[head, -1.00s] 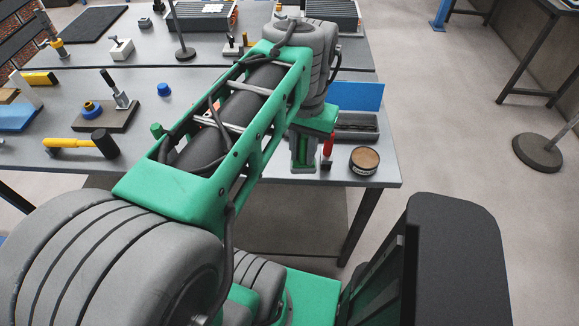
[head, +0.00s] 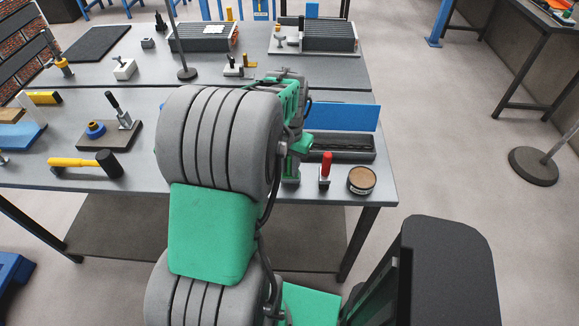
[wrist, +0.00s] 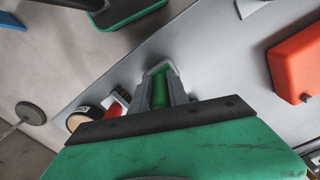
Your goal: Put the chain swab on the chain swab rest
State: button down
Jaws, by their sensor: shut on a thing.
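My gripper (wrist: 158,85) shows in the wrist view with its grey fingers closed around a green piece (wrist: 160,92), which I take to be the chain swab. Most of that piece is hidden between the fingers. In the head view my gripper (head: 290,172) is low over the table's front right part, largely behind my arm. I cannot tell which thing is the chain swab rest. A red-handled tool (head: 325,170) stands upright just right of the gripper; it also shows left of the fingers in the wrist view (wrist: 115,107).
A round tin (head: 361,181) stands near the front right table corner. Behind it are a long grey tray (head: 345,147) and an upright blue panel (head: 342,117). A hammer (head: 85,163) and a dark block with a clamp (head: 112,134) lie left.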

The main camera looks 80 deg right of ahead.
jog(key=shift+f, duration=0.5)
jog(key=c, duration=1.3)
grip_release()
